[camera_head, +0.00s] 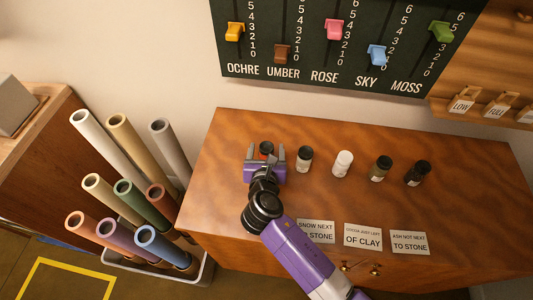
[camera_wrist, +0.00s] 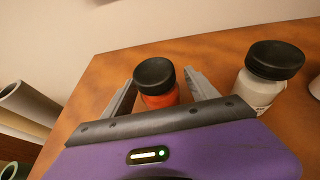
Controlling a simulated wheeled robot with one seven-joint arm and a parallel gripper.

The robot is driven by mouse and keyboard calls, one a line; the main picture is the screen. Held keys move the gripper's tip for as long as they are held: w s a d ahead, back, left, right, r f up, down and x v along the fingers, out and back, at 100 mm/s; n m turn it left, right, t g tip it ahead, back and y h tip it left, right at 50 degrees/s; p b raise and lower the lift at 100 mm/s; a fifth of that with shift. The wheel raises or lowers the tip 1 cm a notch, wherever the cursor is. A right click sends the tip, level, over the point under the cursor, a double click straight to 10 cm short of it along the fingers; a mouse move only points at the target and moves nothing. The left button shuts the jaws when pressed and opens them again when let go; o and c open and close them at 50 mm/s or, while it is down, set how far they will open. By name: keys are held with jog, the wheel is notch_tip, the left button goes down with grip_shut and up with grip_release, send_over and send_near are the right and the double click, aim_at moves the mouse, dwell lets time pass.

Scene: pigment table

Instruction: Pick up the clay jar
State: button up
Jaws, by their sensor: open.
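A row of small jars stands upright on the wooden table. At its left end is an orange-red jar with a black lid (camera_head: 266,147), also in the wrist view (camera_wrist: 162,98). My gripper (camera_head: 265,154) is open, with one finger on each side of this jar; in the wrist view the fingers (camera_wrist: 158,90) stand apart from its sides. To the right are a pale-labelled jar with a black lid (camera_head: 304,160), a white jar (camera_head: 343,164), an olive dark jar (camera_head: 380,169) and a black jar (camera_head: 417,174). No jar shows a readable name, so I cannot tell which is clay.
Three cards lie at the table's front: "snow next to stone" (camera_head: 316,232), "cocoa just left of clay" (camera_head: 363,238) and "ash not next to stone" (camera_head: 409,242). A bin of coloured tubes (camera_head: 205,268) stands left of the table (camera_head: 460,200). A slider board (camera_head: 345,50) hangs behind.

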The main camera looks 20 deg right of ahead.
jog(key=shift+w+d+f, duration=0.3)
jog(key=shift+w+f, duration=0.05)
jog(key=shift+w, duration=0.2)
grip_shut()
